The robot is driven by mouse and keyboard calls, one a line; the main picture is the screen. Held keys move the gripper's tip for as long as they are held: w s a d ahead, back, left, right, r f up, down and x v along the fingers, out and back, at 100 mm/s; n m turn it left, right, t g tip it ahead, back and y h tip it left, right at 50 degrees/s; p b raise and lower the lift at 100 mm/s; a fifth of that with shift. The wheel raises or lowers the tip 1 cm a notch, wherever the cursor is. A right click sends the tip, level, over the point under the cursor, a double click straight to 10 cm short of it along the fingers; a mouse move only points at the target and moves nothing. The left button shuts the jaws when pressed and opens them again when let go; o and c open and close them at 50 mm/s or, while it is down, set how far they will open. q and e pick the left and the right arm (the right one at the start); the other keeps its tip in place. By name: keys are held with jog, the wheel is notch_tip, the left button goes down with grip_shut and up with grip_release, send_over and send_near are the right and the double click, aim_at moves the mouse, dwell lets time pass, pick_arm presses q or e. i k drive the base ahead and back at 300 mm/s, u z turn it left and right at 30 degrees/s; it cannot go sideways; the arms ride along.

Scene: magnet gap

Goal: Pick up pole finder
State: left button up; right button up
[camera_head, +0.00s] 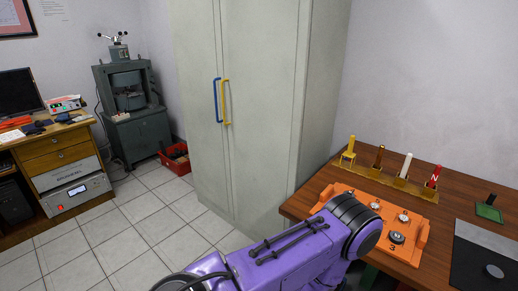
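A wooden rack (411,188) on the brown table at the right holds several upright pieces: a yellow one (348,152), a brown one (378,157), a white one (404,166) and a red one marked N (432,178). I cannot tell for certain which of these is the pole finder. One purple arm of mine reaches in from the bottom and covers part of the table's front. Neither gripper shows.
An orange fixture (415,246) with round knobs and a number 3 sits in front of the rack. A dark and grey panel (485,255) lies at the right. A tall grey cabinet (265,100) stands left of the table (465,200). Open tiled floor (120,235) lies at left.

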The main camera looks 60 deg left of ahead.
aim_at(348, 154)
jog(key=u, duration=2.05)
